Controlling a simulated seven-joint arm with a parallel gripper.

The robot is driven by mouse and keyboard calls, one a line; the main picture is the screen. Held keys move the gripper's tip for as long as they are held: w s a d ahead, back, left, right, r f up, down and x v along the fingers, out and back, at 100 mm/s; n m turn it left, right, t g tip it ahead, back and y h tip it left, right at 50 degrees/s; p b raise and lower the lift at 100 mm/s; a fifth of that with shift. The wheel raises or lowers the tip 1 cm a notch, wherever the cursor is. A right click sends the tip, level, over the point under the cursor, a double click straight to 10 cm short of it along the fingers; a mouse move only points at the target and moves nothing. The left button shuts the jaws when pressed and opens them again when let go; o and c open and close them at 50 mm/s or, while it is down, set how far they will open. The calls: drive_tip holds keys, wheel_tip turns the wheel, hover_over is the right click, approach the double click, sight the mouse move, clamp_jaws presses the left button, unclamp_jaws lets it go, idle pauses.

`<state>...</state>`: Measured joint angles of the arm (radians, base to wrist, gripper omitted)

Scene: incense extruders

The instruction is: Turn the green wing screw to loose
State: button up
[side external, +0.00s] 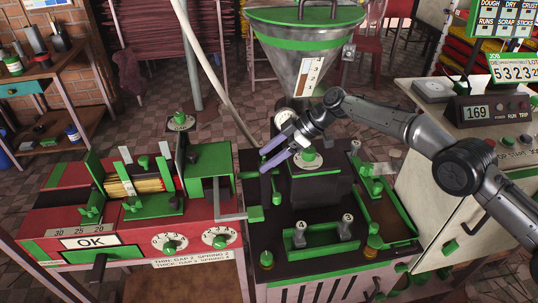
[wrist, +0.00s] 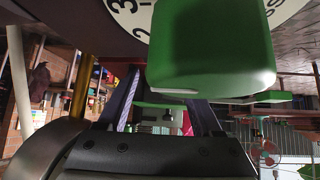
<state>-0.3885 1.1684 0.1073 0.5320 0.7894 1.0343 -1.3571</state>
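The green wing screw (side external: 309,154) appears to be the green grip on a round white dial (side external: 307,165), on top of the dark block in the middle of the machine. In the wrist view the green grip (wrist: 212,45) is large and close, over a dial (wrist: 128,14) with numbers 2 and 3 and a partly cut-off word. My gripper (side external: 264,160) is open, its two lavender fingers apart with nothing seen between them. The fingers point left and down, beside the dial's left side. The grip lies outside the gap between them. I cannot tell whether anything touches.
A metal hopper (side external: 305,50) with a green rim rises behind the block. A green bracket with upright knobs (side external: 322,233) stands in front. A red bench (side external: 125,215) with green fixtures and two dials is at left. A cabinet with a display (side external: 477,112) is at right.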

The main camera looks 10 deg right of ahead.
drive_tip(key=m+t, duration=0.2)
drive_tip(key=m, duration=0.1)
drive_tip(key=m+t+h, duration=0.1)
drive_tip(key=shift+s+a+m, duration=0.15)
drive_tip(key=shift+s+m, duration=0.1)
drive_tip(key=shift+m, duration=0.05)
drive_tip(key=shift+s+a+m+t+h, duration=0.1)
drive_tip(key=shift+m+t+h, duration=1)
drive_tip(key=shift+m, duration=0.6)
drive_tip(key=shift+m+t, duration=0.3)
drive_tip(key=shift+m, duration=0.1)
